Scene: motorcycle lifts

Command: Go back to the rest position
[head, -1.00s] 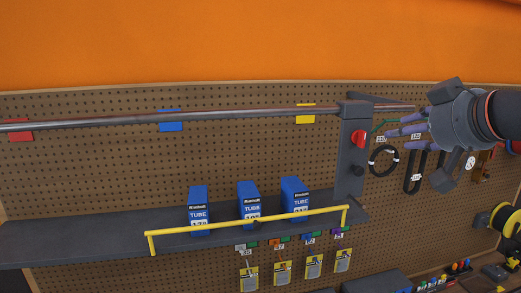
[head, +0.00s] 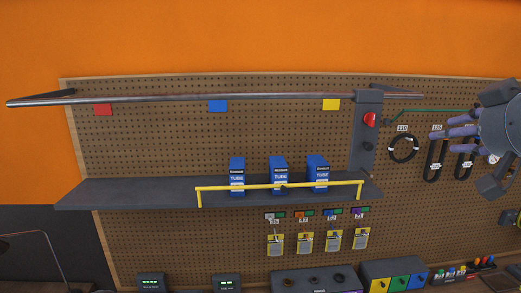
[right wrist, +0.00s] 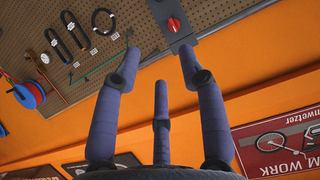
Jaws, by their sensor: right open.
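My right gripper (head: 462,134) is at the right edge of the head view, in front of the pegboard near the hanging black loops. Its purple fingers point left. In the right wrist view, the right gripper (right wrist: 158,65) has its fingers spread apart with nothing between them. My left gripper is not in view.
A dark shelf (head: 130,193) with a yellow rail (head: 275,186) holds three blue tube boxes (head: 279,175). A metal bar (head: 220,98) runs above it. A post with a red knob (head: 370,119) stands near the gripper. Black loops (head: 403,149) hang on the pegboard (head: 300,135).

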